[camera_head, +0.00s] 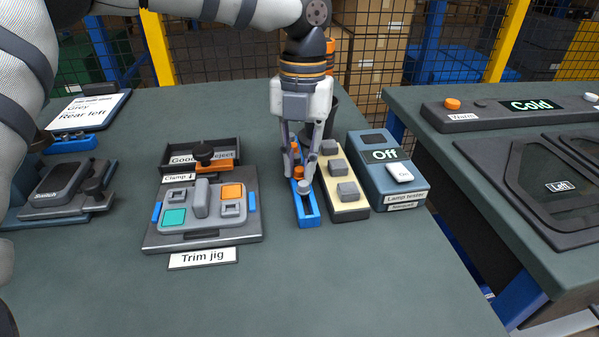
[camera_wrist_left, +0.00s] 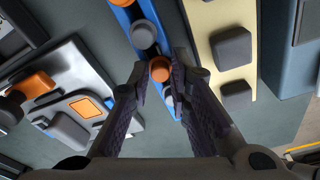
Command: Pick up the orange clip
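A blue strip tray (camera_head: 307,213) holds a row of small round clips, orange and grey. An orange clip (camera_head: 298,172) sits in it, with a grey clip (camera_head: 304,187) nearer the front. My left gripper (camera_head: 303,184) points down over the tray with its fingers apart. In the left wrist view the orange clip (camera_wrist_left: 159,69) shows between the fingertips, with a small gap visible on either side. A grey clip (camera_wrist_left: 144,35) is beside it in the blue tray. The fingers partly hide the tray. My right gripper is in neither view.
A cream tray (camera_head: 346,205) with grey blocks stands close to the right of the blue tray. Beyond it is the lamp tester (camera_head: 384,172), reading Off. The trim jig (camera_head: 160,238) and a dark bin (camera_head: 228,148) stand to the left. The front of the table is clear.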

